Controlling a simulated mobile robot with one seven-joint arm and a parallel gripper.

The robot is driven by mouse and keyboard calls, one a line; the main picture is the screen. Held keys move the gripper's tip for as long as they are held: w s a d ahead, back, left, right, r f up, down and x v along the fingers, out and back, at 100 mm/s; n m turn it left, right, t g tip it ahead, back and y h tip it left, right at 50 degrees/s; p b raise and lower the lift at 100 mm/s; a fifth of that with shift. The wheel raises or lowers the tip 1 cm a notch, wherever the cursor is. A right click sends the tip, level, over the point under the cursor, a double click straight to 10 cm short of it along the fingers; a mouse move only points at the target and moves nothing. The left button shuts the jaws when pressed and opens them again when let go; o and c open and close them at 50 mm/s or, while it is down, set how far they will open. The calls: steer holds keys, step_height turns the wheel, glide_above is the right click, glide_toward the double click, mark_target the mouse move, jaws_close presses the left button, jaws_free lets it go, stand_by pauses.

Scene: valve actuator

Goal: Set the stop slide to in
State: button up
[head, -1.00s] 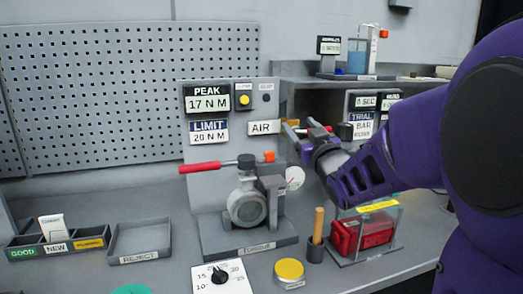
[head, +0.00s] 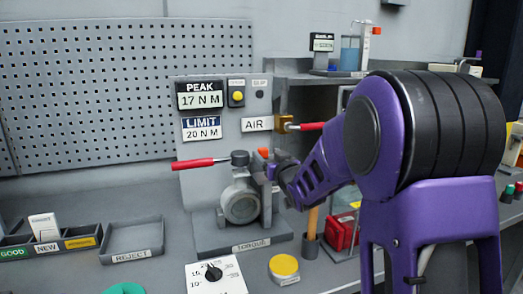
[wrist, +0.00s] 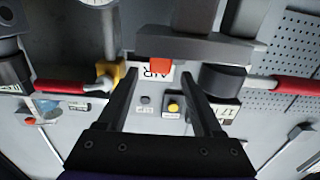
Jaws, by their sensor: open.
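A small orange-red block (head: 263,153), which looks like the stop slide, sits at the top right of the grey valve actuator (head: 240,205) on the torque stand. In the wrist view the orange block (wrist: 160,64) lies between the tips of my open fingers, in front of a dark grey bracket (wrist: 200,47). My gripper (head: 273,171) is just right of the actuator in the head view; its fingers (wrist: 158,75) show clearly in the wrist view. I see no clear contact with the block. My wrist hides part of the actuator's right side.
A red lever (head: 200,163) sticks out left of the actuator, and a red air handle (head: 311,126) lies above my gripper. A wooden-handled tool (head: 313,221) stands close below my wrist. A reject tray (head: 135,237) and a yellow-lidded tin (head: 284,267) are on the bench.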

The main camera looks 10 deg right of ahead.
mark_target(264, 151)
steer(key=shift+x, duration=2.25)
jaws_close()
